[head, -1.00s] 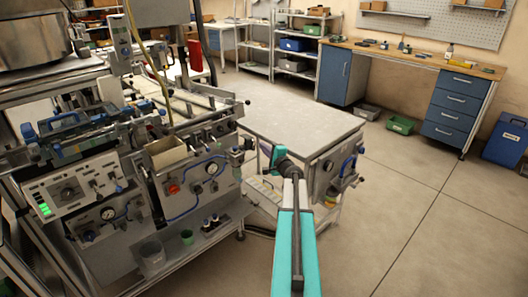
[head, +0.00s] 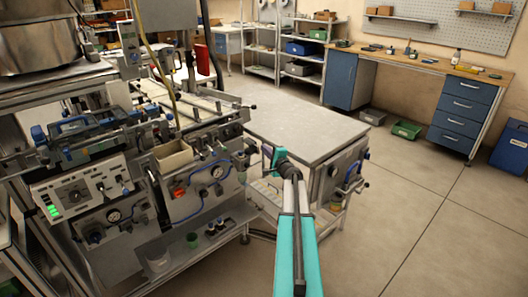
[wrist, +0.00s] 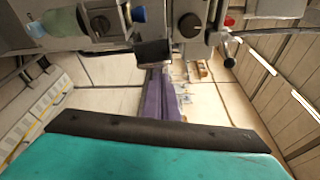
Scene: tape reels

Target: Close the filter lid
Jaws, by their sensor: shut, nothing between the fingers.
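My gripper (head: 268,151), at the end of my teal arm, is shut and empty. In the head view it is in front of the grey machine's flat-topped section, near that section's left front corner. In the wrist view a teal body with a dark edge fills the bottom. Beyond it are a dark block (wrist: 153,54) and a purple strip (wrist: 158,97); I cannot tell what they are. I cannot pick out the filter lid for certain in either view, nor tell whether it is open or shut. I see no clear contact between my gripper and the machine.
The machine's control side (head: 80,195) with gauges and knobs stands at left. Its flat-topped section (head: 290,125) reaches towards the middle, with fittings on its right end (head: 347,175). A workbench (head: 410,57) stands at the back right. The floor (head: 420,235) at right is clear.

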